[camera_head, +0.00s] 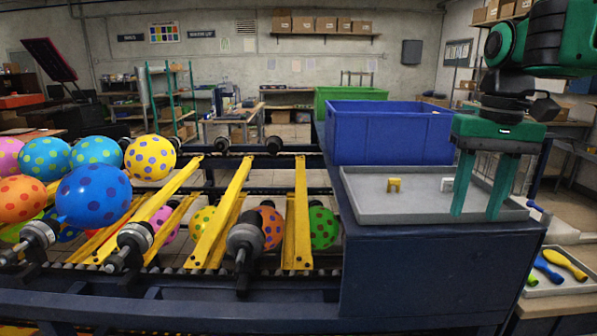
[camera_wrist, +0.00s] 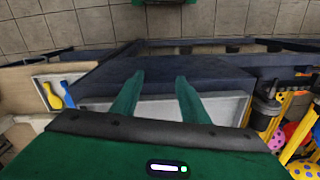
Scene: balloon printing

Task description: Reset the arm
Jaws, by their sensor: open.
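My gripper (camera_head: 484,212) is green with two long fingers that point down over the right part of the grey tray (camera_head: 375,212). The fingers are apart and nothing is between them. In the wrist view my gripper (camera_wrist: 158,75) also shows open and empty over the tray's edge. My green and black arm comes in from the upper right in the head view.
A yellow clip (camera_head: 394,185) and a white clip (camera_head: 447,184) lie on the tray. A blue bin (camera_head: 390,135) stands behind it. Dotted balloons (camera_head: 94,196) sit on the rack at left. A side tray (camera_head: 558,283) holds uninflated balloons at lower right.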

